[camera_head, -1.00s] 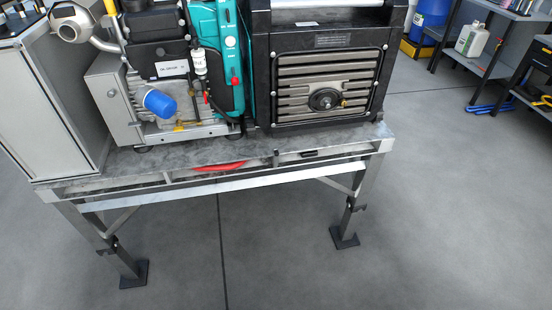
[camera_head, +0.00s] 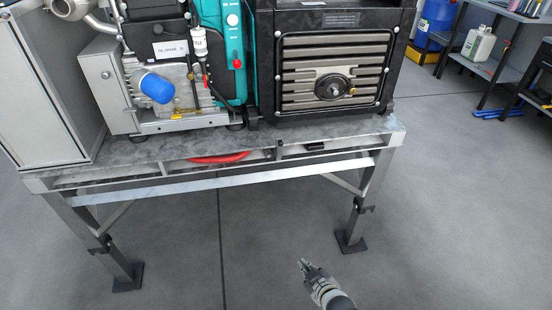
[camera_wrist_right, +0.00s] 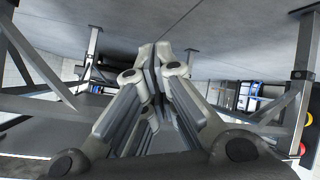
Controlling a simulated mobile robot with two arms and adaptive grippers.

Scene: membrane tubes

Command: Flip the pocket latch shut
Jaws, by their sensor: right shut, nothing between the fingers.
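My right gripper (camera_head: 304,266) is low in the head view, in front of the bench and above the bare floor, apart from everything. Its fingers are shut and empty; in the right wrist view the closed fingertips (camera_wrist_right: 155,52) point toward the underside of the bench. The pocket latch cannot be made out for certain. A small dark piece (camera_head: 315,147) sits on the bench's front edge, at the right-hand pocket. A red curved thing (camera_head: 220,157) shows in the pocket left of it. My left gripper is not in view.
The metal bench (camera_head: 150,153) carries a teal-and-grey engine and a black-framed unit (camera_head: 333,85) with a slatted front. A grey cabinet (camera_head: 45,100) stands at left. Bench legs (camera_head: 364,210) stand on the floor. Shelving with bottles is at far right. The floor in front is clear.

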